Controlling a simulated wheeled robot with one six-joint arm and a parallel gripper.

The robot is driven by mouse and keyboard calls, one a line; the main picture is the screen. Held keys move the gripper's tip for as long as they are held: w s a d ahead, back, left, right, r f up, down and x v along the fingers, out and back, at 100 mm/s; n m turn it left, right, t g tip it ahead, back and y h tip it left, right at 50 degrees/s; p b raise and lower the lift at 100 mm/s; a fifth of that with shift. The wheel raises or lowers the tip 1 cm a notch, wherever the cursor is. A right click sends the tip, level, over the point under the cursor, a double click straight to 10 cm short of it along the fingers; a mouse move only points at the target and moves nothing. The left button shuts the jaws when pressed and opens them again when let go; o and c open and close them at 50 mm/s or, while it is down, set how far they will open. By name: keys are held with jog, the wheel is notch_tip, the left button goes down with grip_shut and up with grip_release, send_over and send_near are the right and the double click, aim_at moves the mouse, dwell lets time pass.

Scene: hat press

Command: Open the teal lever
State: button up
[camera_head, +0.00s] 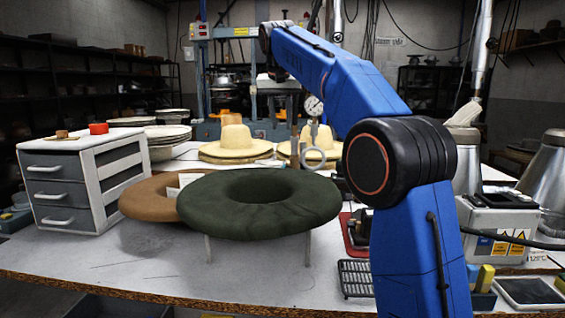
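I cannot make out a separate teal lever in this view. A large blue-teal press frame (202,75) stands at the back, behind the table. It has an upright post, a yellow-labelled top beam and a round dial gauge (313,105) to its right. My blue arm rises on the right, bends at a black joint and reaches up and left across the front of the press. Its wrist end is in front of the top beam.
A dark green ring-shaped cushion (205,215) on thin legs fills the table's middle, with a brown one (145,200) behind it. A grey drawer unit (62,190) stands left. Straw hats (236,143) lie behind. A control box (500,222) and metal vessels (545,165) crowd the right.

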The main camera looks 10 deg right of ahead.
jog(key=x, duration=1.7)
jog(key=shift+c, duration=0.4)
grip_shut()
dwell(0.7)
